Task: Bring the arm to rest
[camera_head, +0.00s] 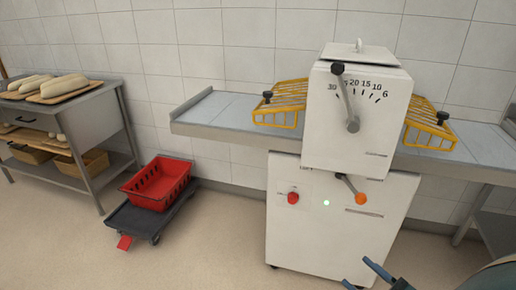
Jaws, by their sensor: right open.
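My right gripper (364,277) is at the bottom edge of the camera_head view, right of centre. Its blue fingers are apart and nothing shows between them. It is in front of the lower right part of a white machine (300,240); the gap to the machine is hard to tell. Part of my right arm (490,275) shows in the lower right corner. My left gripper is not in view.
The machine has a dial lever (353,124), an orange knob (361,199), yellow guards (280,103) and a belt table (205,115). A red crate (150,198) sits on a dark dolly (128,221). A steel table (95,118) with loaves stands left.

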